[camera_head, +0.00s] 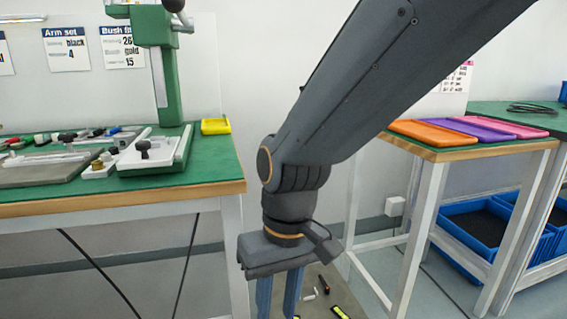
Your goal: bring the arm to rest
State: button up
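My arm (345,95) reaches down from the upper right, across the middle of the view. My gripper (278,299) hangs downward in the gap between the two workbenches, in front of the floor. Its two blue fingers stand apart with nothing visible between them, so it is open. The fingertips are cut off by the bottom edge of the view.
A wooden-edged table (480,151) with orange (433,132), purple and pink trays is at right. Blue crates (470,232) sit below. Small items (323,285) lie on the floor.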

jog(key=s+r, duration=0.3)
jog(key=s, duration=0.5)
jog(key=d+r+m+p, duration=0.2)
jog(key=d+r+p, duration=0.8)
jog(key=p, duration=0.7)
jog(key=d+r+m+h+p, duration=0.1)
jog(key=d+r+m+p, duration=0.2)
jog(key=d+r+p, duration=0.7)
notch_tip(320, 180, up, 5)
jog(key=p, duration=0.7)
jog(key=shift+w+d+r+p, duration=0.15)
jog(key=shift+w+d+p, duration=0.05)
jog(key=shift+p, duration=0.1)
